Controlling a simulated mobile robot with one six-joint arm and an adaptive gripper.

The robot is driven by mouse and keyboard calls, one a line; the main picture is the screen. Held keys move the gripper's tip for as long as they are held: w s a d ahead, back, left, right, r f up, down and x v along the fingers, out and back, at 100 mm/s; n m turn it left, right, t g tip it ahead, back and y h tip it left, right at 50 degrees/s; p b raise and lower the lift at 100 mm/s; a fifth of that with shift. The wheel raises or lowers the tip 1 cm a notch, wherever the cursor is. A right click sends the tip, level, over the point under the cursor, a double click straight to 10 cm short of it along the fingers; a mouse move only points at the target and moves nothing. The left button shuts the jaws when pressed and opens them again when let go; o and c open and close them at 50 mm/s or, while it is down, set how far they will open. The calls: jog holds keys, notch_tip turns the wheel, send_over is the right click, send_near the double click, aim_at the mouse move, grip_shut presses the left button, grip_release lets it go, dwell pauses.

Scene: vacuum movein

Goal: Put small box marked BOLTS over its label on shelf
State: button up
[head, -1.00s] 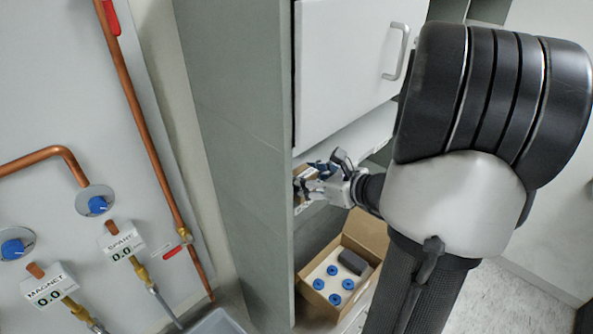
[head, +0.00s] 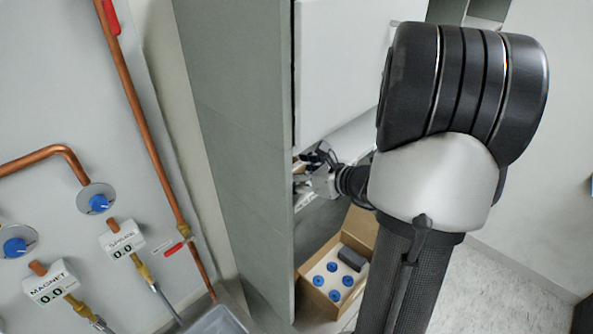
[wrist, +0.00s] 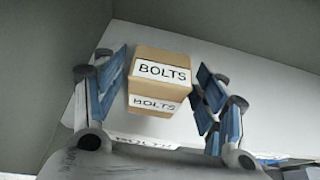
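The small cardboard box marked BOLTS (wrist: 160,80) shows in the wrist view with a white label on two faces. It sits between the two fingers of my gripper (wrist: 163,80), which are spread, with narrow gaps visible on both sides of the box. A flat white label reading BOLTS (wrist: 145,143) lies below the box in that view, partly cut off by the gripper body. In the head view my gripper (head: 308,172) reaches into the shelf behind the grey side panel, and the box is mostly hidden.
The grey cabinet side panel (head: 235,150) stands just left of my gripper. A white cupboard door (head: 340,70) is above. An open carton (head: 318,303) with blue-capped items and a dark object sits below. Copper pipes and gauges are on the left wall.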

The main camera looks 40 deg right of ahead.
dwell(0.3)
jog(key=shift+r, duration=0.2)
jog(key=v, duration=1.2)
jog(key=shift+f, duration=0.1)
